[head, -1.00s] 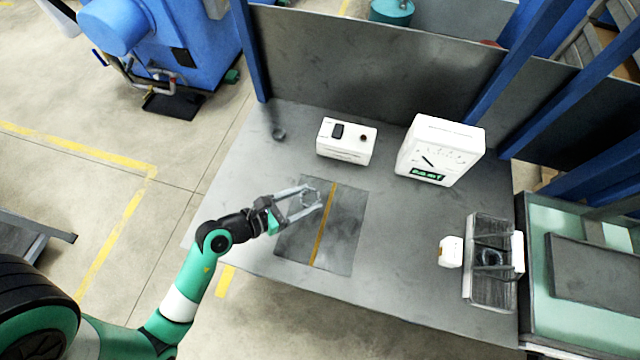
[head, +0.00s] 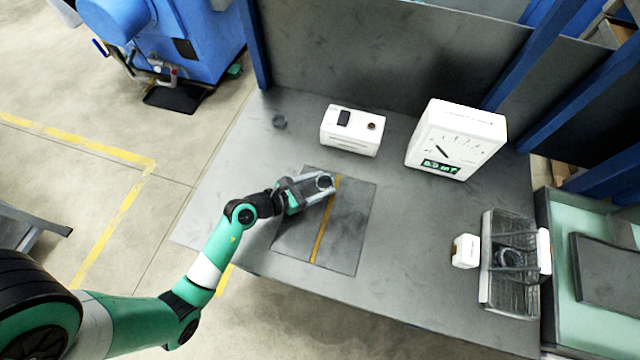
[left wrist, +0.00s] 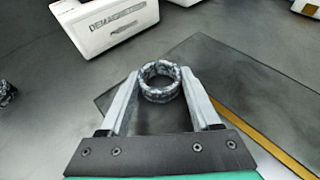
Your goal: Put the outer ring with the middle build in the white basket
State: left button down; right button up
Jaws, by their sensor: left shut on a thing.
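A small grey metal ring (left wrist: 147,87) sits between the fingertips of my left gripper (left wrist: 160,74) in the left wrist view. The gripper is shut on the ring's outer sides, over the dark mat. In the head view my left gripper (head: 325,182) holds it near the mat's yellow stripe; whether it touches the mat is unclear. A basket (head: 486,285) with see-through grey sides and white end pieces stands at the right of the table. A dark ring (head: 507,259) shows inside it. My right gripper is out of view.
Another dark ring (head: 279,121) lies at the table's back left. A white demagnetizer box (head: 349,136) and a white dial gauge box (head: 456,140) stand at the back. A small white block (head: 466,251) is beside the basket. The table between mat (head: 345,235) and basket is clear.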

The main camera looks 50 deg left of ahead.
pick_arm(q)
jog(key=shift+c, duration=0.5)
grip_release()
jog(key=shift+f, duration=0.15)
jog(key=shift+r, duration=0.3)
jog(key=p+v, duration=0.2)
jog(key=v, duration=1)
jog(key=shift+p, duration=0.4)
jog(key=shift+f, duration=0.1)
